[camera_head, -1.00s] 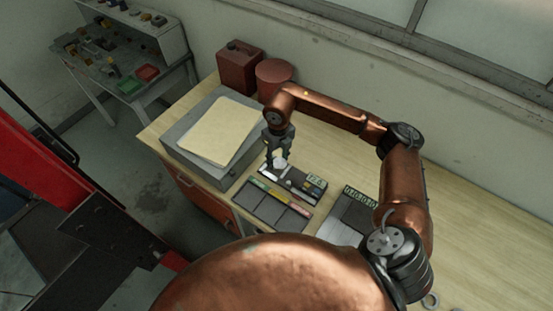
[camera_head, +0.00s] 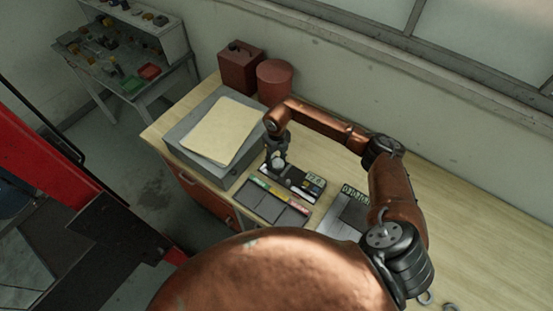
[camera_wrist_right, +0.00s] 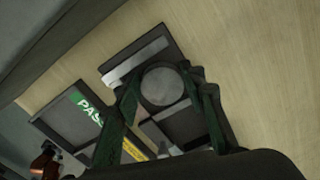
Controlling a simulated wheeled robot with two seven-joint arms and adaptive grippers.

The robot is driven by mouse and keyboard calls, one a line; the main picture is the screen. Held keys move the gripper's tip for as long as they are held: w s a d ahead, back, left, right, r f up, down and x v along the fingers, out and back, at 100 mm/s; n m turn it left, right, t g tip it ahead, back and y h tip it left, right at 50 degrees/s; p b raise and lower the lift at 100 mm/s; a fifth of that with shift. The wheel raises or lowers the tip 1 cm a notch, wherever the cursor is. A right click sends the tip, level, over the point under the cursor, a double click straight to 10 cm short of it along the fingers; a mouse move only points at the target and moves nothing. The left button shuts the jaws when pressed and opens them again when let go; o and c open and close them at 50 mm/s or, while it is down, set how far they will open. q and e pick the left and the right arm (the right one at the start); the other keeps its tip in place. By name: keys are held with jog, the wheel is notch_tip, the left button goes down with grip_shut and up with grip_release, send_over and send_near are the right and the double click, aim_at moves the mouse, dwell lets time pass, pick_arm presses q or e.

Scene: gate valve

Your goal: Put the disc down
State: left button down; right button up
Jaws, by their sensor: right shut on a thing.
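The grey round disc (camera_head: 278,163) is between the fingers of my right gripper (camera_head: 277,155), which is shut on it. In the right wrist view the disc (camera_wrist_right: 164,86) shows its flat face, with a dark green finger on either side of the right gripper (camera_wrist_right: 165,95). Behind it lies a dark tray (camera_wrist_right: 152,52) with a pale strip; I cannot tell whether the disc touches it. In the head view this dark tray (camera_head: 300,184) lies just below the gripper. My left gripper is not in view.
A sorting tray (camera_head: 272,207) with coloured labels lies nearer; its green "PASS" label (camera_wrist_right: 88,106) shows in the wrist view. A grey box (camera_head: 180,135) with a paper sheet (camera_head: 222,131) stands left. A red can (camera_head: 274,80) stands behind.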

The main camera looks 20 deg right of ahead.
aim_at(276, 161)
jog(key=o, duration=1.2)
jog(key=shift+f, duration=0.1)
notch_tip(276, 161, up, 12)
jog(key=b, duration=0.3)
